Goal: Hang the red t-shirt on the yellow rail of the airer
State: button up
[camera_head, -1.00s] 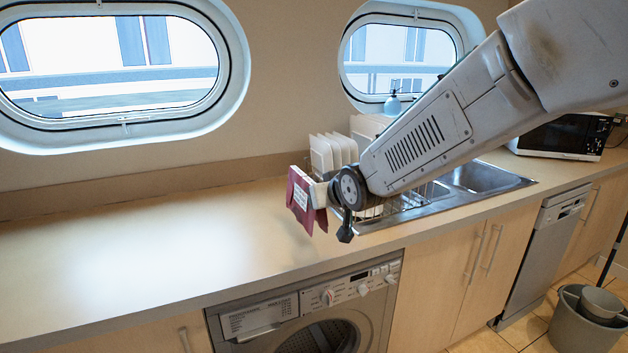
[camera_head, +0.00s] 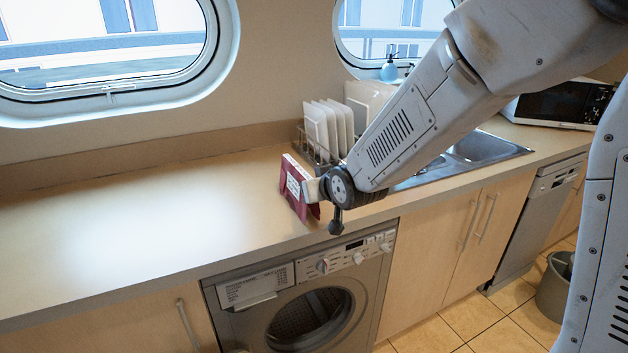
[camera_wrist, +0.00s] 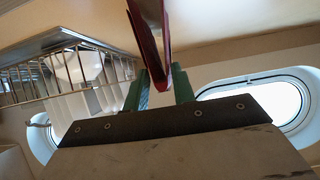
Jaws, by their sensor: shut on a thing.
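The red t-shirt (camera_head: 291,187) is a small dark red piece with a white patch on its face. It hangs from my gripper (camera_head: 311,191) over the front part of the worktop, left of the dish rack. In the wrist view my gripper (camera_wrist: 160,88) has green fingers closed on the t-shirt (camera_wrist: 150,35), which shows edge-on as a narrow dark red fold. I cannot tell whether its lower edge touches the worktop. The airer and its yellow rail are not in either view.
A rack with white plates (camera_head: 326,128) stands behind my gripper, with the sink (camera_head: 470,150) to its right. The worktop (camera_head: 130,235) is clear on the left. A washing machine (camera_head: 310,300) is below. A grey bucket (camera_head: 555,288) stands on the tiled floor.

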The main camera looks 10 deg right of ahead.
jog(key=shift+f, duration=0.2)
jog(key=o, duration=1.1)
jog(key=shift+c, duration=0.2)
